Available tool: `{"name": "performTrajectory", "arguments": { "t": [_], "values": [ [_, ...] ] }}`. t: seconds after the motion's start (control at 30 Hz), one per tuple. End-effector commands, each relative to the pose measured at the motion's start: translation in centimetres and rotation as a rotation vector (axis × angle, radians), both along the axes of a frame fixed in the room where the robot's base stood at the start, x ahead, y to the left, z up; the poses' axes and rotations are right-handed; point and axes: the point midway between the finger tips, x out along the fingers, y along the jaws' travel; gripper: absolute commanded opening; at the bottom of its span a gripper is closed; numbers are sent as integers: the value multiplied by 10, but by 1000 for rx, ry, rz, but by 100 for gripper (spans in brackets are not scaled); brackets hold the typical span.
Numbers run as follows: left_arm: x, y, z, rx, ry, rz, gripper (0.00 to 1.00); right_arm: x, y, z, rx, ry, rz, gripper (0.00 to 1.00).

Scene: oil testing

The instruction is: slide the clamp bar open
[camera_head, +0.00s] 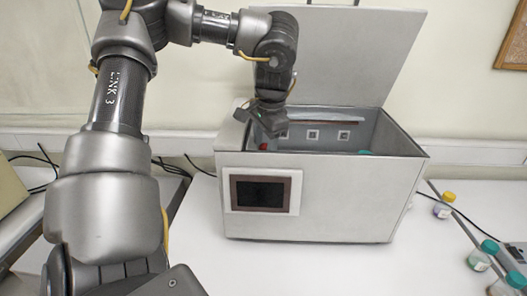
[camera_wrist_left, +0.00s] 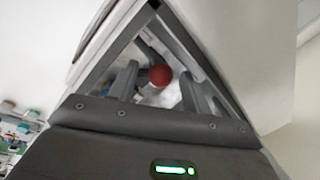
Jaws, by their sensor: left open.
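The white tester box (camera_head: 325,193) stands on the bench with its lid (camera_head: 350,50) raised. My left gripper (camera_head: 264,134) reaches down into the left end of its open chamber. A red round knob (camera_head: 263,146) sits just below the fingers; it also shows in the left wrist view (camera_wrist_left: 160,75), between the two spread fingers. The left gripper is open, and I cannot tell whether a finger touches the knob. The clamp bar itself is not clearly distinguishable; the gripper hides much of that end. My right gripper is not in view.
A dark screen (camera_head: 260,192) is on the box's front left. A yellow-capped bottle (camera_head: 444,207) and a teal-capped bottle (camera_head: 482,256) stand to the right. The chamber walls and raised lid surround the gripper closely. The bench in front of the box is clear.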

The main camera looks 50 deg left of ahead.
Motion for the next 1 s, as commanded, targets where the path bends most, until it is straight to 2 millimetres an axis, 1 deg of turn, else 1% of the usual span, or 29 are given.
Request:
{"name": "performTrajectory", "arguments": {
  "t": [0.03, 0.2, 0.3, 0.43, 0.6, 1.0],
  "values": [
    [1, -2, 8, 4, -6, -1, 48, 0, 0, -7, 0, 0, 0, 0],
    [-1, -9, 43, 5, -5, 0, 48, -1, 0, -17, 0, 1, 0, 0],
    [-2, -12, 59, 3, -5, 0, 48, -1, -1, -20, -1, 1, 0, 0],
    [-3, -15, 74, 3, -2, 0, 48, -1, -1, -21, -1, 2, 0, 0],
    [-4, -17, 82, 1, -1, -1, 48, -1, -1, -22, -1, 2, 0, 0],
    [-4, -17, 82, 1, 0, -1, 48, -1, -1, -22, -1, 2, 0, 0]
  ]
}}
